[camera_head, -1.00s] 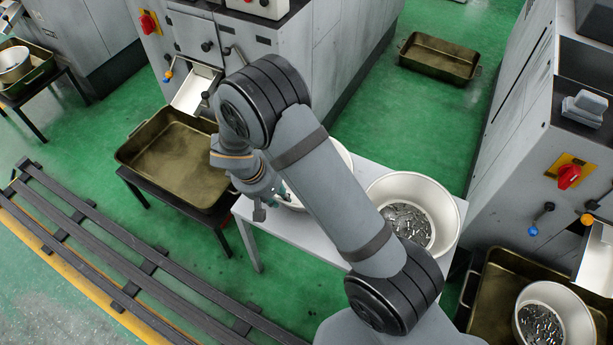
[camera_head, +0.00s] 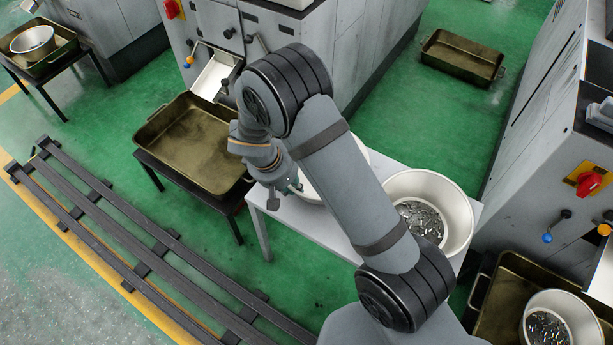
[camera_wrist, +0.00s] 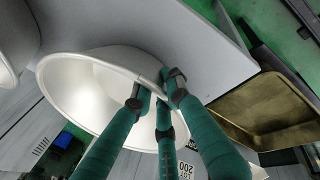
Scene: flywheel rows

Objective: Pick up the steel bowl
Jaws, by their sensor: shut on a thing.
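The steel bowl (camera_wrist: 85,95) fills the left-middle of the wrist view. It looks pale, smooth and empty inside where I can see it. My gripper (camera_wrist: 155,95) has its teal fingers closed on the bowl's rim, with fingers on both sides of the wall. In the head view my gripper (camera_head: 285,191) is at the left end of the grey table (camera_head: 290,226). The bowl (camera_head: 314,190) shows only in part there, behind my arm. I cannot tell whether its base touches the table.
A second bowl (camera_head: 456,213) with metal parts stands on the table's right. A brass-coloured tray (camera_head: 185,150) on a dark stand is left of the table. A machine (camera_head: 340,50) stands behind. Another parts bowl (camera_head: 575,310) is at lower right. Dark rails (camera_head: 150,245) run along the floor.

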